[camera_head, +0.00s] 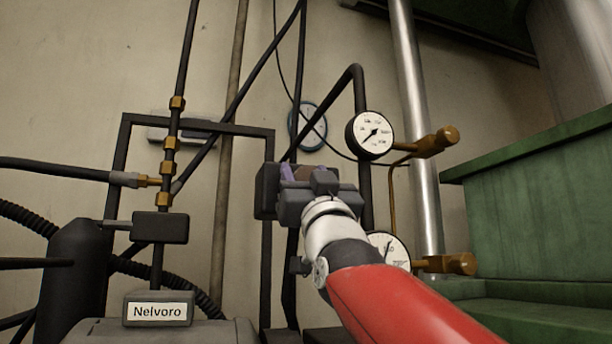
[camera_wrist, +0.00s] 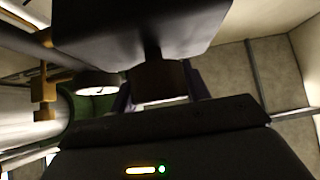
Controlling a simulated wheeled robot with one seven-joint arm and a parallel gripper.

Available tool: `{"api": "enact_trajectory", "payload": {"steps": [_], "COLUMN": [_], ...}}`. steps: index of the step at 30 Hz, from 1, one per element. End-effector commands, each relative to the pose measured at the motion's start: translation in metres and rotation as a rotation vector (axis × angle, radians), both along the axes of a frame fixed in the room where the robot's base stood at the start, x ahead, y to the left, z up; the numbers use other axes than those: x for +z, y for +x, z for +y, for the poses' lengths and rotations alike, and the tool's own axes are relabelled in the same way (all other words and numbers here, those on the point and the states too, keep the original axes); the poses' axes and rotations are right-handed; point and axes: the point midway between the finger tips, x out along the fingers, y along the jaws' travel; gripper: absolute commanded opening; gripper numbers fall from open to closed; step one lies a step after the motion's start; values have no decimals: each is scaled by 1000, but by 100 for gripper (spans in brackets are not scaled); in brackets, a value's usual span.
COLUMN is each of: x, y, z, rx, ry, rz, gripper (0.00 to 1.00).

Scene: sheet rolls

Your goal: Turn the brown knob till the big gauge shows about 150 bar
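The brown knob (camera_wrist: 157,80) shows in the wrist view under a dark block (camera_wrist: 145,28). In the head view only a bit of it (camera_head: 316,172) shows, behind my gripper (camera_head: 309,174). The gripper's purple fingers stand on both sides of the knob, close to its edges; I cannot tell whether they press on it. A round white gauge (camera_head: 370,135) is at the upper right, its dark needle slanted between lower left and upper right. A second gauge (camera_head: 390,248) below it is partly hidden by my arm. Their numbers are too small to read.
Brass fittings (camera_head: 435,141) and (camera_head: 450,264) stick out right of the gauges. Black pipes and a frame (camera_head: 200,125) surround the gripper. A blue-rimmed round dial (camera_head: 307,127) hangs on the wall behind. A box labelled Nelvoro (camera_head: 158,310) is at lower left; green machinery (camera_head: 540,200) is at right.

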Motion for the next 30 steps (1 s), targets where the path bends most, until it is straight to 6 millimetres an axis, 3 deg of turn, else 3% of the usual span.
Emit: {"api": "enact_trajectory", "payload": {"steps": [5, 30], "x": [0, 0], "y": [0, 0], "z": [0, -2], "rx": [0, 0], "ry": [0, 177], "rz": [0, 51], "gripper": [24, 24]}}
